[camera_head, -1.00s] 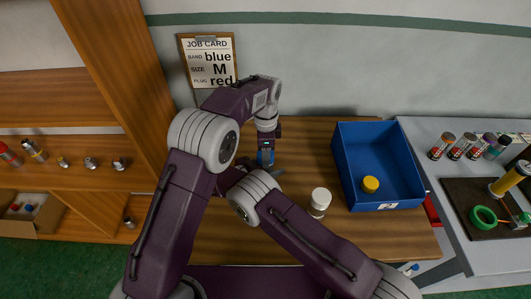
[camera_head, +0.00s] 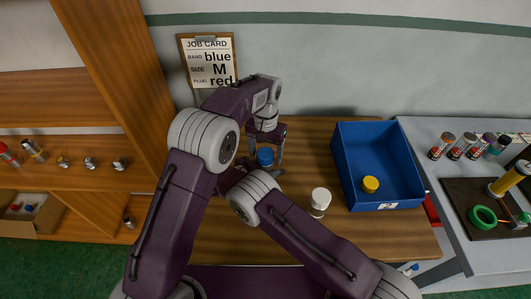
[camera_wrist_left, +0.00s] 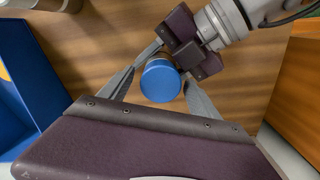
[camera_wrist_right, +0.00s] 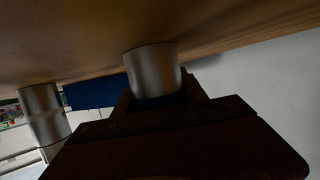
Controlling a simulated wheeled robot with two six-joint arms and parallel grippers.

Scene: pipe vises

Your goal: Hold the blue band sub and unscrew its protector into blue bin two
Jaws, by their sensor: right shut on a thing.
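The blue protector (camera_head: 265,156) sits on top of a silver sub and shows as a round blue cap in the left wrist view (camera_wrist_left: 161,81). My left gripper (camera_head: 267,155) is above the cap, open, with its fingers (camera_wrist_left: 160,92) apart on either side of it. My right gripper (camera_wrist_right: 155,98) is shut on the silver sub body (camera_wrist_right: 152,68), holding it from the side; its jaws are mostly hidden in the head view. The sub's band is hidden.
A white-topped cylinder (camera_head: 320,201) stands on the wooden table (camera_head: 300,240) between my right arm and the bin. A job card (camera_head: 210,62) hangs on the wall. A grey bench (camera_head: 460,220) with several banded cylinders is at right, shelves at left.

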